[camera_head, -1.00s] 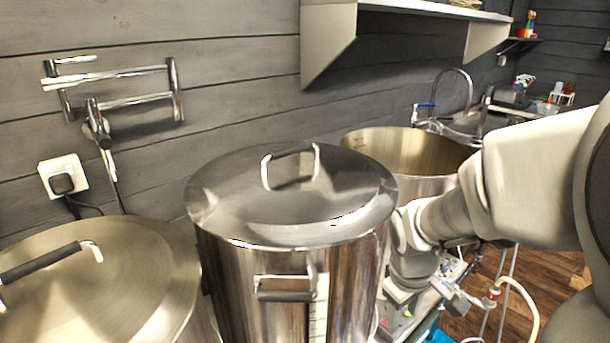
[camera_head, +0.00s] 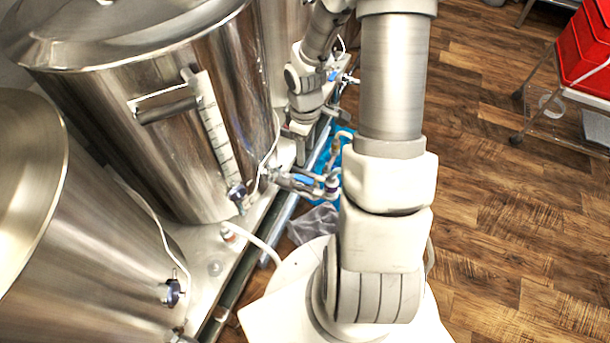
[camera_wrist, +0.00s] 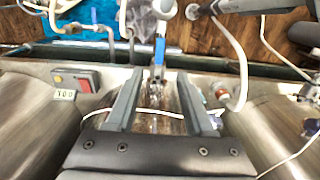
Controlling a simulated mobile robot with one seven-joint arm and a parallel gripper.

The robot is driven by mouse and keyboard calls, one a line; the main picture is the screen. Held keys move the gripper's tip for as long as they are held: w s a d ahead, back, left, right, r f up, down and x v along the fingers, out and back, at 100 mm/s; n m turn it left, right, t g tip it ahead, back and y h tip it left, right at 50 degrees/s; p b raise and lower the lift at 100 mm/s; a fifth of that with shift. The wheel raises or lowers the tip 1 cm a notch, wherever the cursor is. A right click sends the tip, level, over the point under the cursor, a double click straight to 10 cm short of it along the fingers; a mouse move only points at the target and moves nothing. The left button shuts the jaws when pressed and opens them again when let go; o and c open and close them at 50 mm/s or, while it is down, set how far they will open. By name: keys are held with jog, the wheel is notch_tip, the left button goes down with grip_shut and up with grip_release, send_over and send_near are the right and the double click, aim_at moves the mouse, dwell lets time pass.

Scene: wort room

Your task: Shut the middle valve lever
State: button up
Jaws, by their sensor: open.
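The middle steel kettle (camera_head: 185,115) has a valve low on its front with a blue lever (camera_head: 302,180). The lever appears to lie along the valve body, pointing away from the kettle. In the wrist view a blue lever (camera_wrist: 159,50) shows just beyond and between the fingertips of my gripper (camera_wrist: 160,76). Metal valve parts (camera_wrist: 155,92) show between the fingers. My gripper is open, with nothing held. In the head view my wrist hangs above and behind the middle valve, and the fingertips are hard to make out. I cannot tell whether a finger touches the lever.
A left kettle (camera_head: 100,255) stands close by. Another blue-levered valve (camera_head: 336,76) lies farther back. Pale hoses (camera_head: 255,242) run near the bench edge. A box with a red switch (camera_wrist: 84,82) sits left in the wrist view. Wooden floor (camera_head: 500,200) is open at right, before red crates (camera_head: 585,50).

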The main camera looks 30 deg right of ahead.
aim_at(305, 179)
notch_tip(305, 179, down, 12)
jog(key=b, duration=0.3)
jog(key=shift+r, duration=0.15)
jog(key=shift+c, duration=0.3)
grip_shut()
dwell(1.0)
